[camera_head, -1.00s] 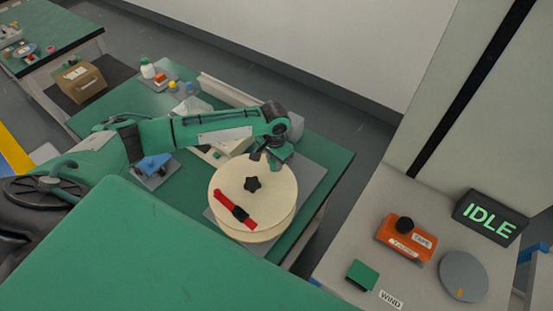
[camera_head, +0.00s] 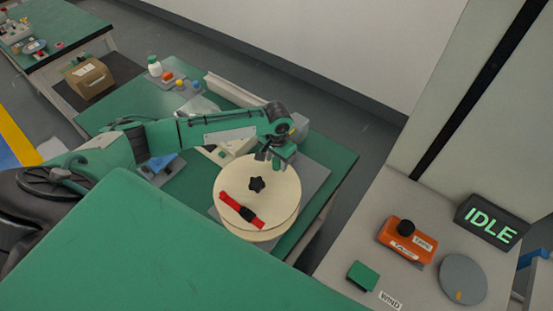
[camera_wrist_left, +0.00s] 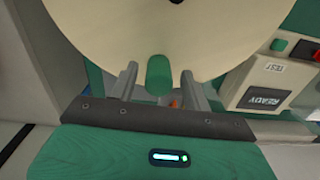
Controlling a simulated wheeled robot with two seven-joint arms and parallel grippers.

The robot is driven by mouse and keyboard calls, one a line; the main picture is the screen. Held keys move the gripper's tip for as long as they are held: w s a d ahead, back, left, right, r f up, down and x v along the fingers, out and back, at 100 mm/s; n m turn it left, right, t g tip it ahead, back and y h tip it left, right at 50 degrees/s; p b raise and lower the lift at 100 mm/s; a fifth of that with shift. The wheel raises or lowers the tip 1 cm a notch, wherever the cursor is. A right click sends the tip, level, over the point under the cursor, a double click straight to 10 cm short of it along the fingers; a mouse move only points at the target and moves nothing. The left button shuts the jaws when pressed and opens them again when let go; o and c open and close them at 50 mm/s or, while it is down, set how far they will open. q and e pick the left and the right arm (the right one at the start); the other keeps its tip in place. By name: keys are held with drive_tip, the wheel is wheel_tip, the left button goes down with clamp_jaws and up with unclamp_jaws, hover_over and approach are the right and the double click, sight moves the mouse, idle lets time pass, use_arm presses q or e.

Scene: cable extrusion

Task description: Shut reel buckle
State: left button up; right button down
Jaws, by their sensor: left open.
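The reel, a pale cream disc (camera_head: 240,185) with a black star knob (camera_head: 257,184), lies on a grey plate on the green table. A red strap (camera_head: 231,201) with a black buckle (camera_head: 246,214) lies across its near side; whether the buckle is fastened is too small to tell. My left gripper (camera_head: 268,156) is open at the reel's far edge, away from the buckle. In the left wrist view its fingers (camera_wrist_left: 158,85) stand apart by the reel's rim (camera_wrist_left: 155,45), with a rounded green piece between them. The buckle is outside that view. My right gripper is not in view.
Small bottles and caps (camera_head: 168,76) stand at the table's back. A blue item (camera_head: 160,163) lies beside my left arm. At right, a grey bench holds an orange box (camera_head: 406,241), a green block (camera_head: 363,275) and an IDLE sign (camera_head: 490,222).

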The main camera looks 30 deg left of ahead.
use_arm(q)
wheel_tip(320, 180, up, 14)
drive_tip(key=b, duration=0.3)
drive_tip(key=shift+f, duration=0.15)
idle(0.4)
